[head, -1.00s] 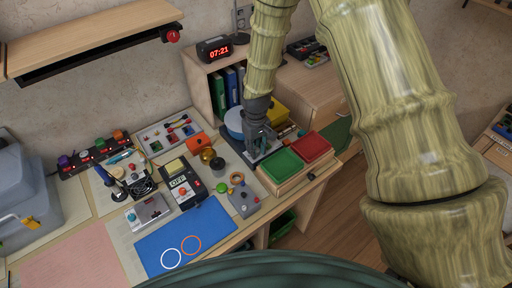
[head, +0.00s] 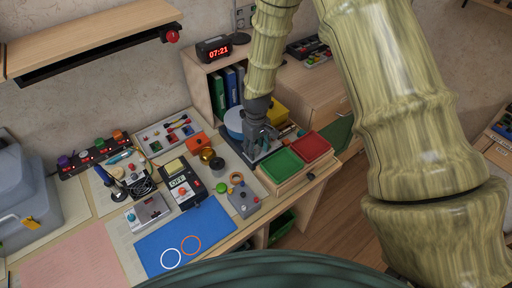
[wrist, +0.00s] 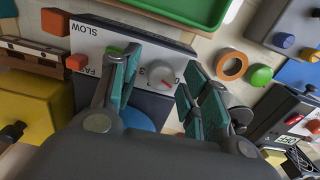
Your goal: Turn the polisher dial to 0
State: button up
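The polisher (head: 234,121) has a blue round disc and stands at the back right of the bench, beside the red and green trays. In the wrist view its white panel (wrist: 92,42) carries the words SLOW and FAST. The pale round dial (wrist: 160,74) sits on this panel with a red mark on its lower right; a 3 shows beside it, but I cannot tell exactly where the mark points. My gripper (wrist: 164,77) is open, its teal fingers on either side of the dial, with gaps visible. In the head view my gripper (head: 262,143) hides the dial.
A green tray (head: 283,168) and a red tray (head: 312,148) sit close in front of the polisher. A yellow block (wrist: 32,105) lies close on the left in the wrist view.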

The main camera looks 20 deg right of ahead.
aim_at(256, 149)
jog(key=shift+r, duration=0.15)
notch_tip(256, 149, up, 12)
dwell(0.8)
jog(key=shift+f, duration=0.2)
